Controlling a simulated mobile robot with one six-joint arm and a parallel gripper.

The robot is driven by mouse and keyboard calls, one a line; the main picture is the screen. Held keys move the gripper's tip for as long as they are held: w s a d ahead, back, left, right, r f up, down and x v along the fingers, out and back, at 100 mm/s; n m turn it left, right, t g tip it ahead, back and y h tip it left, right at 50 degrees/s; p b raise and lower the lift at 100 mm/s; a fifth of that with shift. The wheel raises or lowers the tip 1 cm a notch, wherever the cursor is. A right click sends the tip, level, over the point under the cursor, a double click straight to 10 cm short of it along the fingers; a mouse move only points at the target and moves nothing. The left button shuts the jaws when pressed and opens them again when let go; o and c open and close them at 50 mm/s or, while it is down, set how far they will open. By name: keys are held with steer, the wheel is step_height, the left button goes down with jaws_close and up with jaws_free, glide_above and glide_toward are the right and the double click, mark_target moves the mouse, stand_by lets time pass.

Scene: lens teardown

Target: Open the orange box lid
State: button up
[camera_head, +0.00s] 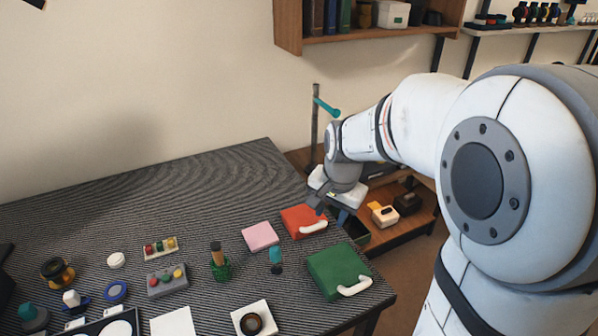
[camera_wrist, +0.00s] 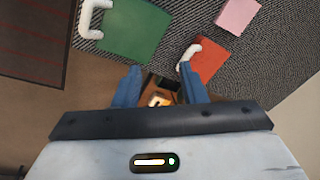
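The orange box (camera_head: 299,217) lies near the right edge of the dark striped table, with its white handle (camera_head: 314,228) toward the lower right. Its lid looks shut. In the wrist view the orange box (camera_wrist: 207,61) is just beyond the right finger, with its white handle (camera_wrist: 189,52) on its left side. My gripper (camera_head: 333,207) is beside the box's right side, by the table edge. In the wrist view my gripper (camera_wrist: 160,84) has its two blue fingers wide apart with nothing held between them. Whether a finger touches the box cannot be told.
A green case (camera_head: 336,268) with a white handle stands in front of the orange box. A pink block (camera_head: 260,236) is to its left. Several small parts lie across the table. A lower wooden shelf (camera_head: 408,228) with small items is right of the table. A wall shelf (camera_head: 360,35) hangs above.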

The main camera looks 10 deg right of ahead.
mark_target(318, 225)
steer(key=w+f+m, duration=0.2)
steer(key=w+f, duration=0.2)
steer(key=f, duration=0.1)
steer(key=w+f+m, duration=0.2)
steer(key=w+f, duration=0.2)
steer(key=f, duration=0.1)
steer(key=w+f+m, duration=0.2)
steer(key=w+f, duration=0.2)
steer(key=f, duration=0.2)
steer(key=shift+w+d+b, duration=0.1)
steer(key=shift+w+b, duration=0.2)
steer(key=shift+c, duration=0.4)
jaws_close()
